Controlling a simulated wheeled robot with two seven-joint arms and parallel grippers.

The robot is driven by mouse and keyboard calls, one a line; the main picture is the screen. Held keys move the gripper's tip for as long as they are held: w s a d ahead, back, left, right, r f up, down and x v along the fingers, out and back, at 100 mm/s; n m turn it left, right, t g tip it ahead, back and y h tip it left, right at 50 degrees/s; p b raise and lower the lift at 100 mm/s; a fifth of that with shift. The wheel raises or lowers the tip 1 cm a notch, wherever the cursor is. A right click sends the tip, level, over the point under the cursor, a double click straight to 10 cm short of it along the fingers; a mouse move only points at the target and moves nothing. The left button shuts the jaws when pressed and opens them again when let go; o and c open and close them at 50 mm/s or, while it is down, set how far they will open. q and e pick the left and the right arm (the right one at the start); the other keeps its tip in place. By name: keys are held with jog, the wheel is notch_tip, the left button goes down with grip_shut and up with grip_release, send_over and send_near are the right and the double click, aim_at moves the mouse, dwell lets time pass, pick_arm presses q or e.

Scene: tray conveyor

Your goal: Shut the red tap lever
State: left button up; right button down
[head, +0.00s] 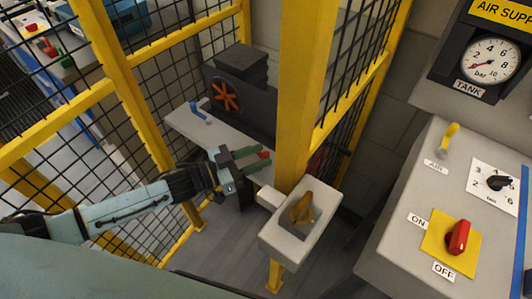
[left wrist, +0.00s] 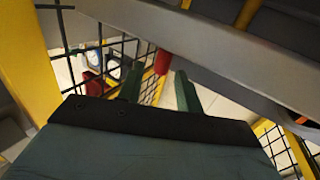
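The red tap lever (head: 264,155) shows as a small red piece at the tips of my left gripper (head: 250,161) in the head view. In the left wrist view the red lever (left wrist: 162,62) hangs between the two green fingertips of my left gripper (left wrist: 158,79). The fingers are apart, with a gap on each side of the lever. I cannot tell how deep it sits between them. The tap body is hidden. My right gripper is not in view.
A yellow post (head: 305,80) and mesh fence stand close to my left gripper. A blue lever (head: 200,112) sits on the grey bench (head: 225,130). A box with a yellow knob (head: 302,207) is right of the gripper. A panel with a red switch (head: 459,237) stands further right.

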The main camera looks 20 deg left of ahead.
pick_arm(q)
jog(key=shift+x, duration=1.4)
jog(key=shift+c, duration=0.5)
grip_shut()
